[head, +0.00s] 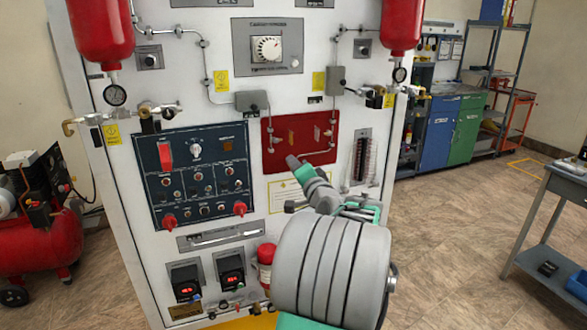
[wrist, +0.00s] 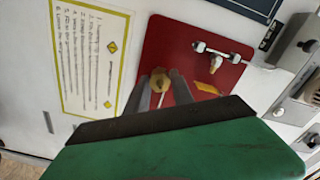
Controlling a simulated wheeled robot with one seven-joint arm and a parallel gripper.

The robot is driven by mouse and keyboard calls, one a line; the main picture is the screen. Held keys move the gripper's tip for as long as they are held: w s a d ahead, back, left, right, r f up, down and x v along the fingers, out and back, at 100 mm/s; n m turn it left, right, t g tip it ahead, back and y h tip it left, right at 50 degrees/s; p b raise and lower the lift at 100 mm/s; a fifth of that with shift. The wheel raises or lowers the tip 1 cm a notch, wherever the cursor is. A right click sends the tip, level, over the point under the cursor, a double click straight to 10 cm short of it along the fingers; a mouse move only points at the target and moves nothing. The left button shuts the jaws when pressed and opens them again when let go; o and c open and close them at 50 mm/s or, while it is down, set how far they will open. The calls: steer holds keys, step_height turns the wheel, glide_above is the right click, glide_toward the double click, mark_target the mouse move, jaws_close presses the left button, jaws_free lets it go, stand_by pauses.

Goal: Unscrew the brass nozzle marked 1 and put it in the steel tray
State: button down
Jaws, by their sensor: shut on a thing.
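The red panel (head: 270,124) is on the white trainer front, and it also shows in the wrist view (wrist: 170,35). My gripper (head: 293,162) reaches up to its lower part. In the wrist view my gripper (wrist: 161,90) is shut on a small round brass nozzle (wrist: 160,82), end-on between the two grey fingers. I cannot read a number on it, nor tell whether it is still joined to the panel. I cannot make out the steel tray for sure in either view.
A metal fitting (wrist: 222,53) and an orange tag (wrist: 207,88) sit on the panel near my fingers. A blue control panel (head: 200,172) is to the left. A grey cart (head: 548,185) stands at the far right, with open floor between.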

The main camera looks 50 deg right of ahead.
steer(key=shift+f, duration=0.15)
steer(key=n+b, duration=0.1)
steer(key=b, duration=0.1)
steer(key=shift+f+b, duration=0.25)
steer(key=shift+b, duration=0.05)
steer(key=n+b, duration=0.2)
steer(key=shift+b, duration=0.35)
steer(key=shift+r, duration=0.35)
steer(key=shift+f+n, duration=0.1)
steer(key=shift+n, duration=0.2)
steer(key=shift+f+b, duration=0.15)
steer(key=shift+b, duration=0.5)
steer(key=shift+n+b, duration=0.35)
steer(key=shift+n, duration=0.05)
steer(key=c, duration=1.1)
jaws_free()
steer(key=shift+r, duration=0.3)
